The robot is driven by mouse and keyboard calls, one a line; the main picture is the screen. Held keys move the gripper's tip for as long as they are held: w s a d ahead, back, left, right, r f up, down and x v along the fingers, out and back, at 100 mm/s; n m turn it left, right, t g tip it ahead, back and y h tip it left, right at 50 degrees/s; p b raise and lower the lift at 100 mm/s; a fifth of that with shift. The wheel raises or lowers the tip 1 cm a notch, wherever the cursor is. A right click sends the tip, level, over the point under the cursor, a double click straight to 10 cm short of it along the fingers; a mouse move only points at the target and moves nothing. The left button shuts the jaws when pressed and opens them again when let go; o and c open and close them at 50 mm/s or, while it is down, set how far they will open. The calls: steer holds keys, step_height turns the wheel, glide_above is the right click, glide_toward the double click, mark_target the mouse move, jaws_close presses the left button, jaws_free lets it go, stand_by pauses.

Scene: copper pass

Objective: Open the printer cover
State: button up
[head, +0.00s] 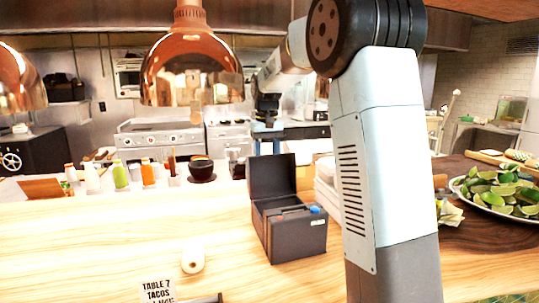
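The printer (297,238) is a dark box on the light wooden counter, right of the picture's middle. Its cover (272,176) stands raised and nearly upright at the back of the box. The top of the box is open, with a small reddish part and a blue part showing at its upper edge. My gripper (267,140) is above and behind the raised cover in the picture, seen small and apart from it. Its fingers are too small against the background to tell open from shut. I see nothing held in it.
A paper roll (193,261) and a table sign (158,291) are at the front. Bottles (120,175) line the back. A lime platter (497,190) is at right. Copper lamps (190,70) hang above.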

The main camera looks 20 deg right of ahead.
jaws_close()
stand_by(0.5)
